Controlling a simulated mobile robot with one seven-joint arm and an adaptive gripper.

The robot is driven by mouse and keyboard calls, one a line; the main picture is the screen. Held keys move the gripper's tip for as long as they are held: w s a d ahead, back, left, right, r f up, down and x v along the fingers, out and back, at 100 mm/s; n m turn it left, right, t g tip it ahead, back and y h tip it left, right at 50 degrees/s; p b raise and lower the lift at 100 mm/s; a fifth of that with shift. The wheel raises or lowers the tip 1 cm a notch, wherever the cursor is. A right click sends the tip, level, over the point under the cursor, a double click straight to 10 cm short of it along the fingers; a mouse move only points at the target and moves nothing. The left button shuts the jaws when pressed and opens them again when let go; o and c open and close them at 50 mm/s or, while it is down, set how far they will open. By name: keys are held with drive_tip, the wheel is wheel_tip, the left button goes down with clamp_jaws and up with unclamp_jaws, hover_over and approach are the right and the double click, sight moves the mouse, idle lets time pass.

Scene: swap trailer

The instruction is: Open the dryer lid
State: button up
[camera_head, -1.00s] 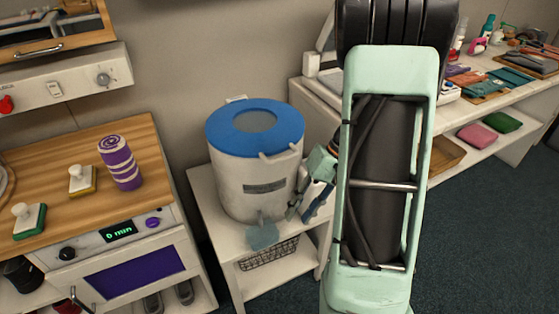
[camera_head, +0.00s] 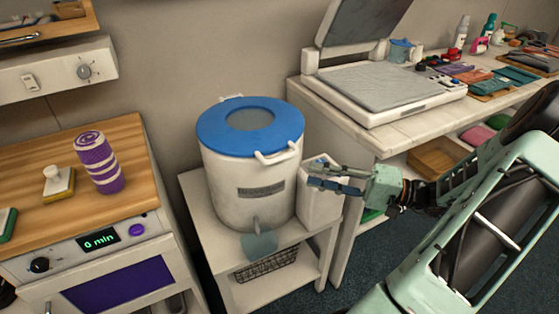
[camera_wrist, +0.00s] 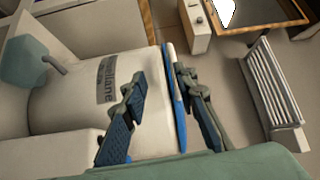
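The dryer (camera_head: 228,188) is a white drum with a blue lid (camera_head: 210,137) that has a round grey window. The lid is closed, with a white handle (camera_head: 278,155) at its front right. My gripper (camera_head: 312,178) is just right of the dryer, below the handle's height, pointing left. In the wrist view its two fingers (camera_wrist: 158,78) are spread and empty. The drum (camera_wrist: 85,85) and the blue lid edge (camera_wrist: 180,120) appear beyond and between them. I cannot see contact with the lid or handle.
A white container (camera_head: 320,205) stands beside the dryer under my gripper. The dryer sits on a small white stand (camera_head: 225,262) with a wire basket. A worktop with a purple striped cylinder (camera_head: 98,163) is left. A scanner-like device (camera_head: 385,95) with a raised cover is right.

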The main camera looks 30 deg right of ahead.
sight(283, 156)
drive_tip(key=shift+t, duration=0.6)
drive_tip(key=x, duration=0.3)
drive_tip(key=r+b+x, duration=0.1)
drive_tip(key=x, duration=0.5)
drive_tip(key=shift+w+d+r, duration=0.15)
drive_tip(key=shift+w+r, duration=0.1)
drive_tip(key=shift+w, duration=0.3)
clamp_jaws()
